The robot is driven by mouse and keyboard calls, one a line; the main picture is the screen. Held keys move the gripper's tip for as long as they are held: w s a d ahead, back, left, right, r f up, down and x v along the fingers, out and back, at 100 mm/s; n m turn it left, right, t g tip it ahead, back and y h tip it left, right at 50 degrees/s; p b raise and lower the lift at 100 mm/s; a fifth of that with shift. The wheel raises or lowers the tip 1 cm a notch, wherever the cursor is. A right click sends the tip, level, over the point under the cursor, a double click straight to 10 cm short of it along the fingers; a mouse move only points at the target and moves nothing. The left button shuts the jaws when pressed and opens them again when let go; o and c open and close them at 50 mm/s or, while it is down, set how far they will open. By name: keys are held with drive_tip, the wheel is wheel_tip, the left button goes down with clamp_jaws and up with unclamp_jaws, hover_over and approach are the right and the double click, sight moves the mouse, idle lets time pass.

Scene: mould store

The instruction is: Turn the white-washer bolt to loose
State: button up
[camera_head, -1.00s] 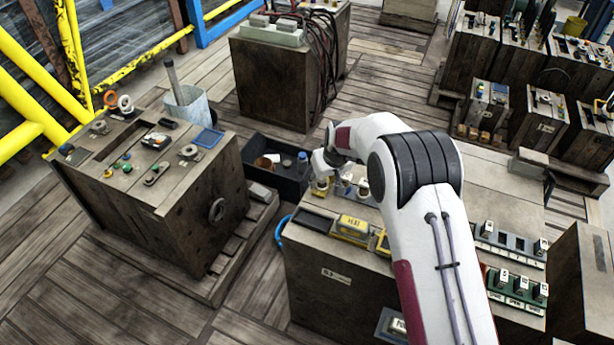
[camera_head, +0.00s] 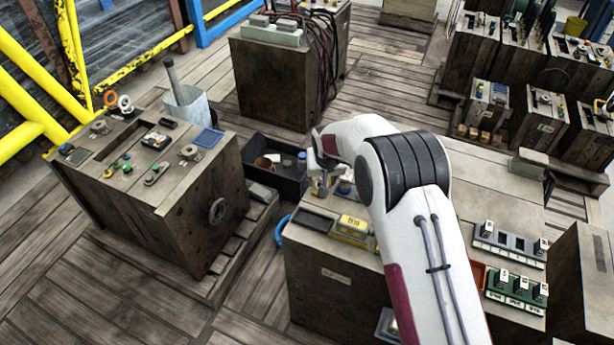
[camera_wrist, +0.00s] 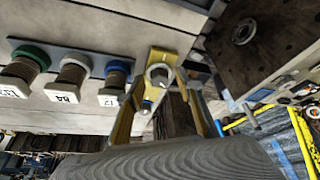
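In the wrist view, the white-washer bolt (camera_wrist: 74,68) is the middle one in a row on a dark plate. It has a thick brownish shaft and a pale labelled end. A green-washer bolt (camera_wrist: 27,62) is left of it and a blue-washer bolt (camera_wrist: 117,76) right of it. My gripper (camera_wrist: 160,88) is to the right of the row, at a yellow bracket (camera_wrist: 160,57) with a silver ring (camera_wrist: 160,73). I cannot tell whether the fingers touch the ring. In the head view, my arm hides the white-washer bolt; a blue piece (camera_head: 344,188) shows beside my gripper (camera_head: 320,186).
A dark tray (camera_head: 313,222) and a yellow labelled block (camera_head: 353,228) lie near the front of the wooden bench. A black open bin (camera_head: 290,180) stands behind it. A left crate (camera_head: 140,205) carries small parts. Switch-like blocks (camera_head: 514,288) sit at the right.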

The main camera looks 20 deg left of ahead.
drive_tip(key=shift+a+m+t+h, duration=0.15)
drive_tip(key=shift+m+h, duration=0.25)
drive_tip(key=shift+m, duration=0.65)
drive_tip(key=shift+m+t+h, duration=0.25)
drive_tip(key=shift+m+h, duration=0.15)
drive_tip(key=shift+m, duration=0.65)
drive_tip(key=shift+m, duration=0.6)
drive_tip(key=shift+h, duration=0.3)
drive_tip(key=s+a+r+n+g+y, duration=0.1)
drive_tip(key=s+r+n, duration=0.5)
drive_tip(key=n, duration=0.7)
drive_tip(key=shift+s+a+r+g, duration=0.2)
drive_tip(key=shift+a+r+g, duration=0.1)
drive_tip(key=shift+g, duration=0.6)
drive_tip(key=shift+n, duration=0.7)
drive_tip(key=shift+a, duration=0.1)
